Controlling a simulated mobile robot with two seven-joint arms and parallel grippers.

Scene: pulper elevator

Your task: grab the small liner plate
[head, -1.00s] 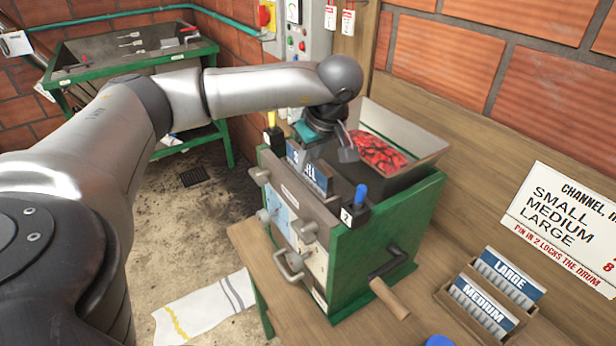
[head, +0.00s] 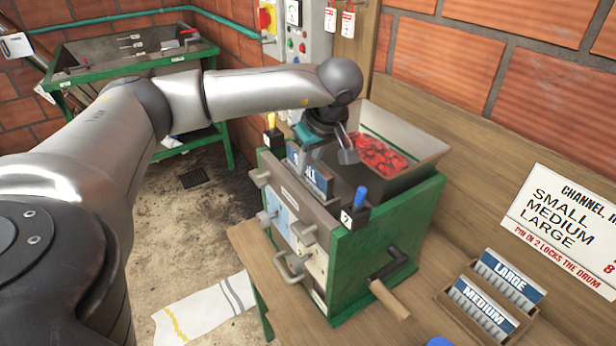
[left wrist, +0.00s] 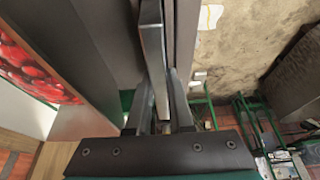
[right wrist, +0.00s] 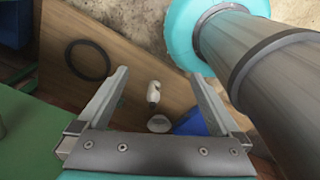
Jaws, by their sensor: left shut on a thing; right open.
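The small liner plate (head: 318,178), with a blue label partly hidden by my left gripper, stands upright at the top front of the green pulper (head: 390,235). My left gripper (head: 340,152) is shut on it from above. In the left wrist view the plate (left wrist: 153,45) shows edge-on between the fingertips (left wrist: 158,85). Whether its lower part is still inside the pulper slot cannot be told. My right gripper (right wrist: 160,75) is open and empty in the right wrist view, above a wooden surface; it does not show in the head view.
The hopper (head: 425,150) holds red cherries behind the plate. A blue-handled pin (head: 360,197) and a crank (head: 390,280) are close by. A wooden rack (head: 448,300) holds the LARGE (head: 510,281) and MEDIUM (head: 478,302) plates. A black ring (right wrist: 87,60) lies below my right gripper.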

